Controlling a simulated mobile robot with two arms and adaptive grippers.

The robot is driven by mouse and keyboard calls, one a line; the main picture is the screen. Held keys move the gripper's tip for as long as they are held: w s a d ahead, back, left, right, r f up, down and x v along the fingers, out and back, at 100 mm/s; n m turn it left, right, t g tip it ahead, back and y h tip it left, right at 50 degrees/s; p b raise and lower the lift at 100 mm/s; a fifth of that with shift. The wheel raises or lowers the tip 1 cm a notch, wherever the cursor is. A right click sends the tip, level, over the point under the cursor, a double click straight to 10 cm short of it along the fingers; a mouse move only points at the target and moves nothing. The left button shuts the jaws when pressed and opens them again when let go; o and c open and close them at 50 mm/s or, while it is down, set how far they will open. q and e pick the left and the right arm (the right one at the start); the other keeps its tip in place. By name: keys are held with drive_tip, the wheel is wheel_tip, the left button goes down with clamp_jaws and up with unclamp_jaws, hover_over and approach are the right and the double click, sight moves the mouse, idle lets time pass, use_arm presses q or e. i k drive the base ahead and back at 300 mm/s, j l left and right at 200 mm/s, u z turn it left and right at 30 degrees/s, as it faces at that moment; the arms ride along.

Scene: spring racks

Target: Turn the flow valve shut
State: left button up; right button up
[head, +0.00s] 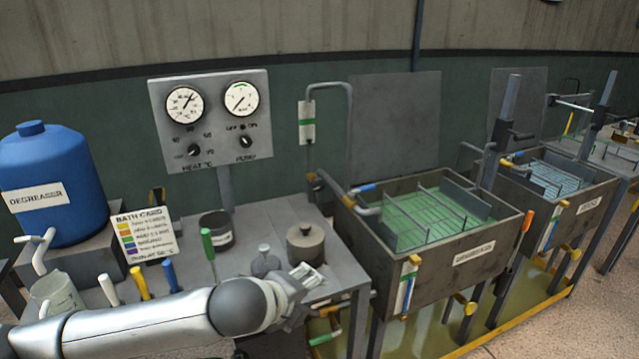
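No part is labelled as the flow valve, so I cannot tell which fitting it is. A blue-handled lever (366,187) sits on the pipe at the back left corner of the degreaser tank (432,292). A yellow fitting (348,201) is just left of it. A yellow-handled fitting (466,304) is under the tank's front. My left arm reaches in from the left, and its gripper (309,276) is over the bench's right part, left of the tank and apart from these fittings. Its fingers are small and foreshortened. My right gripper is not in view.
A gauge panel (214,160) stands behind the bench. A blue degreaser drum (52,185), a bath card (146,236), colored upright handles and a lidded pot (306,246) crowd the bench. A second tank (562,222) stands to the right. Tall posts rise by both tanks.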

sight(318, 185)
drive_tip(key=i, duration=1.65)
